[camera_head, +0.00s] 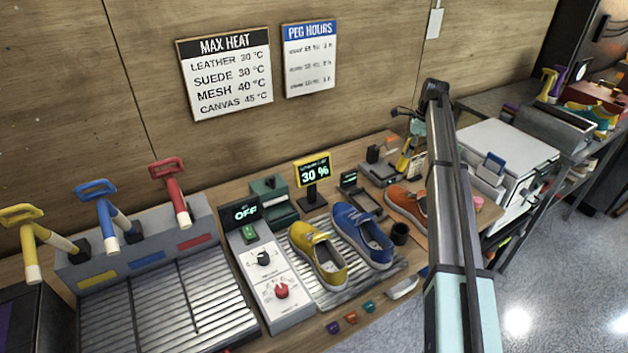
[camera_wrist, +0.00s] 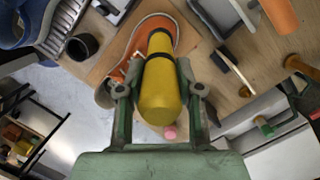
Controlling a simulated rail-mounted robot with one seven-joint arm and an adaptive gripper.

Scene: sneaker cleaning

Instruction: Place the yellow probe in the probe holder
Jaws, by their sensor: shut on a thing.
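The yellow probe (camera_wrist: 160,92) is a thick yellow cylinder with a dark band, seen lengthwise in the wrist view. My gripper (camera_wrist: 159,76) is shut on it, with one green finger on each side. In the head view the yellow probe (camera_head: 404,162) is held over the bench beyond the orange sneaker (camera_head: 404,203), which lies behind it in the wrist view. A grey block with a dark upright part (camera_head: 379,170) stands just left of the probe; I cannot tell whether it is the probe holder. My arm hides part of this area.
A black cup (camera_head: 399,234) stands beside the blue sneaker (camera_head: 362,232) and yellow sneaker (camera_head: 318,254) on a ribbed tray. A control box (camera_head: 272,280) stands left of them. A white cabinet (camera_head: 507,150) is right of my arm. A pink item (camera_wrist: 170,132) lies below the probe.

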